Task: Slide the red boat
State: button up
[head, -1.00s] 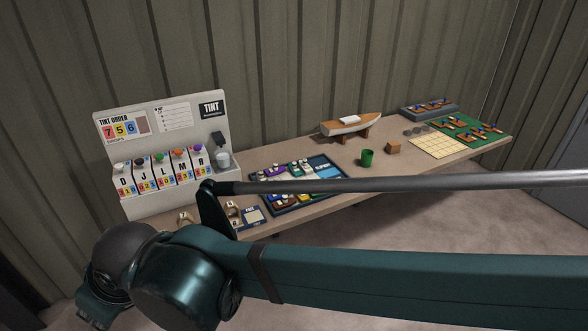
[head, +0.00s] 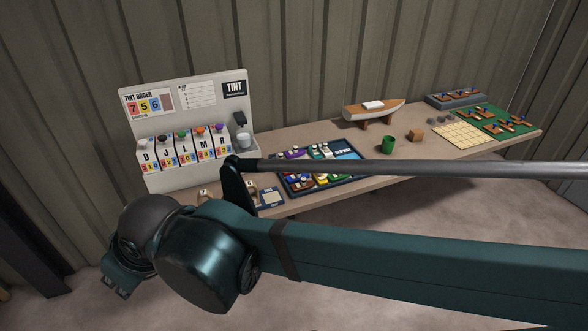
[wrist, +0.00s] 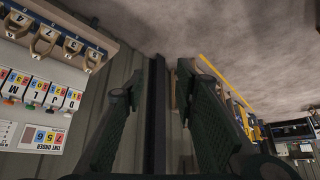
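A dark-framed tray (head: 364,154) on the table holds several small toy boats of different colours, packed closely. My arm crosses in front of part of it. The boats are small, and I cannot pick out the red boat for certain. My gripper (wrist: 160,80) shows in the wrist view with its two dark fingers apart and nothing between them.
The tint station (head: 183,90) stands at the table's left end. A wooden model boat (head: 374,110) on a stand, a green cup (head: 388,144), a wooden block (head: 416,135) and a green mat (head: 492,122) lie to the right. A corrugated wall (head: 300,50) runs behind.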

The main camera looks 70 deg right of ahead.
jog(key=shift+d, duration=0.1)
dwell(0.6)
jog(key=w+d+r+m+g+h, duration=0.1)
jog(key=w+d+r, duration=0.1)
jog(key=w+d, duration=0.55)
jog(key=w+d+r+g+h, duration=0.15)
jog(key=w+d, duration=0.35)
jog(key=d, duration=0.6)
jog(key=w+d+f+m+g+p, duration=0.1)
jog(key=w+d, duration=0.1)
jog(key=d, duration=1)
jog(key=w+d+f+g, duration=0.1)
jog(key=w+d+f, duration=0.1)
jog(key=d, duration=0.9)
jog(key=m+g+y, duration=0.2)
jog(key=g+y, duration=0.1)
send_over(293, 162)
jog(key=shift+h, duration=0.25)
jog(key=f, duration=2.1)
jog(key=shift+w+a+p, duration=0.3)
jog(key=shift+a+p, duration=0.05)
jog(key=shift+a, duration=0.05)
jog(key=shift+s+d+f, duration=0.25)
jog(key=shift+s+d, duration=0.1)
jog(key=shift+s, duration=0.05)
